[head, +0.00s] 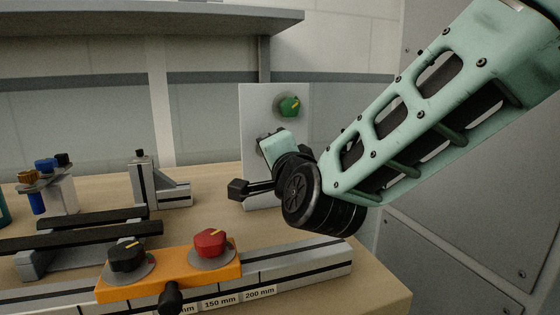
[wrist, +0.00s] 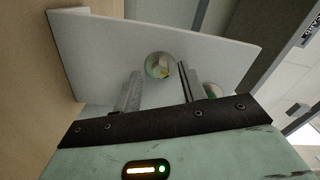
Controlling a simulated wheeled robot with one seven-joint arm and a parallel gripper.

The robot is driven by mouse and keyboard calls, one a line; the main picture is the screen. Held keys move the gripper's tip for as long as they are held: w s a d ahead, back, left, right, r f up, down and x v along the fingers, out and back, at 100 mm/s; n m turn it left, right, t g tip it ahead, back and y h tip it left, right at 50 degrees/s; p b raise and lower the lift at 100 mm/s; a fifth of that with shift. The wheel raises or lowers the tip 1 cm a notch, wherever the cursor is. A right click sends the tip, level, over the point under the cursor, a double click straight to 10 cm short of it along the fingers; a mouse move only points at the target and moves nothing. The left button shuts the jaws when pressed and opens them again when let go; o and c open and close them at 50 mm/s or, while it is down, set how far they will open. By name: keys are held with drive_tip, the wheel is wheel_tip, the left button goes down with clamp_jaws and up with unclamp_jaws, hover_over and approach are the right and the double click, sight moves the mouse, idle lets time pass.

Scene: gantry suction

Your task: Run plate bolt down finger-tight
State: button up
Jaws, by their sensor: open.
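The upright pale plate (head: 250,105) stands at the back right of the bench; it fills much of the wrist view (wrist: 100,45). In the wrist view a small round metallic piece with a yellowish patch (wrist: 159,65) sits on its face, seemingly the bolt; its details are too small to tell. My gripper (wrist: 160,70) is open, pointing at the plate, with one finger on each side of that piece in the picture. I cannot tell whether they touch it. In the head view my gripper (head: 267,145) covers that part of the plate.
A green knob (head: 289,106) is high on the plate. In front, an orange carriage (head: 175,272) with black (head: 127,255) and red (head: 211,243) knobs sits on a scaled rail (head: 310,262). A bracket (head: 160,185) and tool holder (head: 60,190) stand left. A shelf (head: 150,20) hangs above.

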drive_tip(key=v, duration=1.5)
drive_tip(key=shift+s+f, duration=0.1)
drive_tip(key=shift+b+v, duration=0.8)
drive_tip(key=shift+v, duration=0.25)
